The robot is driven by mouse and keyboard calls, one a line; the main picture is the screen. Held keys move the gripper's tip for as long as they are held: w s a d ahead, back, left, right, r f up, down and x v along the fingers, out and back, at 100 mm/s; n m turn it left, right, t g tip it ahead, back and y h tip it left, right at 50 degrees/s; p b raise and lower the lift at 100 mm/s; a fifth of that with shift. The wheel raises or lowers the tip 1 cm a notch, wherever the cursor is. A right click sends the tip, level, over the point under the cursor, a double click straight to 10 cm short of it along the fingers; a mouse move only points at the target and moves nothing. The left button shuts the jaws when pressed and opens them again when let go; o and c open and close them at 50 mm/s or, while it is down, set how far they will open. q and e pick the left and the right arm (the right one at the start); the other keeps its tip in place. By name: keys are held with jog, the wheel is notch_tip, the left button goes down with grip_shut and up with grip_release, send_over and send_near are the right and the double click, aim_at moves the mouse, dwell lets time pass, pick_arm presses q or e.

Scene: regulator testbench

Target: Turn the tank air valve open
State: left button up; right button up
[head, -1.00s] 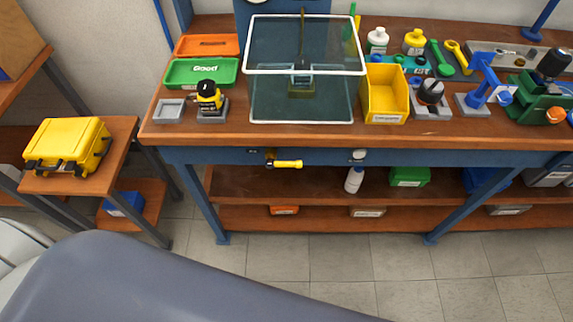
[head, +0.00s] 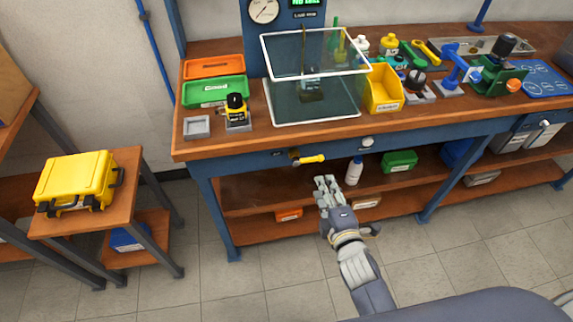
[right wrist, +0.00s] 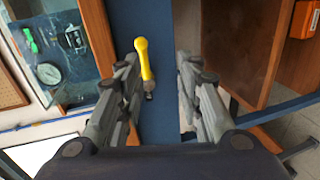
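The tank air valve has a yellow lever handle (head: 308,160) on the blue front rail of the bench. The lever lies roughly along the rail, its free end to the right. My right gripper (head: 326,183) is below and slightly right of the lever in the head view, pointing up toward the bench. In the right wrist view the right gripper (right wrist: 158,68) is open, and the yellow lever (right wrist: 145,58) shows in the gap between the fingers, closer to the left finger. No grip on it is visible. My left gripper is out of view.
A round white knob (head: 367,142) sits on the rail to the right of the valve. A white bottle (head: 354,172) and bins stand on the lower shelf (head: 238,200) behind my right gripper. A yellow case (head: 75,183) rests on the side table. The floor in front is open.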

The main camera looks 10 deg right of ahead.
aim_at(315, 161)
jog(key=shift+t, duration=0.3)
jog(key=w, duration=1.1)
jog(key=shift+a, duration=0.35)
jog(key=shift+r, duration=0.1)
grip_shut()
